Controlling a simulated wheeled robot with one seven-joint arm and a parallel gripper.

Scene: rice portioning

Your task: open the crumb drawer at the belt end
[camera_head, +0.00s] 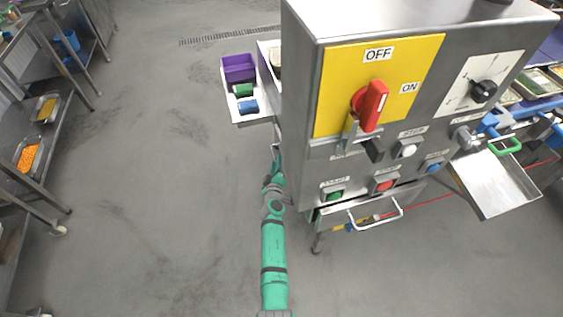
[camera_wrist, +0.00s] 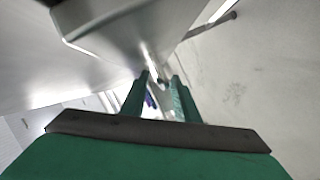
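A metal drawer front (camera_head: 345,217) with a pale bar handle (camera_head: 376,212) shows low under the control cabinet in the head view. I cannot tell for sure that it is the crumb drawer; it looks shut or nearly so. My gripper (camera_head: 276,150) is beside the cabinet's left side, away from that handle and partly hidden by the cabinet edge. In the wrist view my gripper's two green fingers (camera_wrist: 161,78) stand apart with a gap between them, and no held object shows. Metal panels lie close beyond and left of the fingers.
The control cabinet (camera_head: 300,100) with a red switch (camera_head: 370,105) stands right of my arm. A side shelf (camera_head: 250,117) with a purple bin (camera_head: 238,68) is beyond my gripper. A metal tray (camera_head: 500,185) juts out at right.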

